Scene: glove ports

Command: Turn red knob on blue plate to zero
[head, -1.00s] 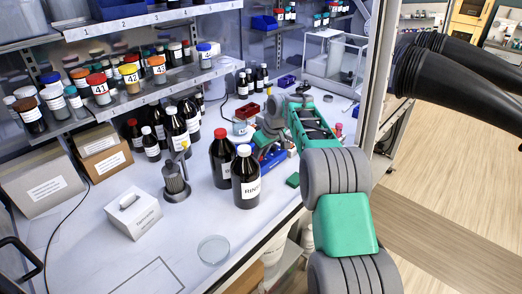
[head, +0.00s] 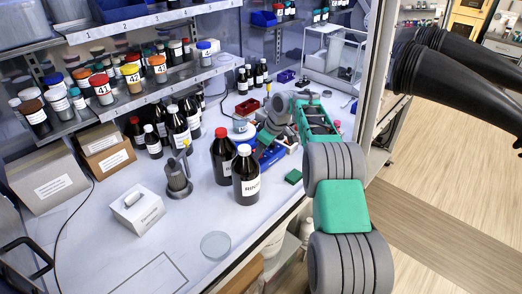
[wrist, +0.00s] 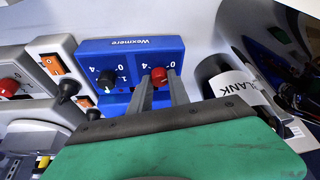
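The blue plate (wrist: 120,58), lettered "Wexmere", carries a black knob (wrist: 106,78) on the left and the red knob (wrist: 159,77) on the right in the wrist view. White numerals are printed around both knobs. My gripper (wrist: 160,78) points at the red knob, with its two grey fingers apart and the tips on either side of it. I cannot tell whether they touch it. The red knob's pointer direction is not clear. In the head view, the blue plate (head: 270,156) shows partly behind my gripper, and its knobs are hidden.
A bottle labelled "BLANK" (wrist: 228,85) stands close to the right of the plate in the wrist view. Grey units with an orange switch (wrist: 54,64) and another red knob (wrist: 8,87) are on the left. Dark bottles (head: 246,180) stand near the arm.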

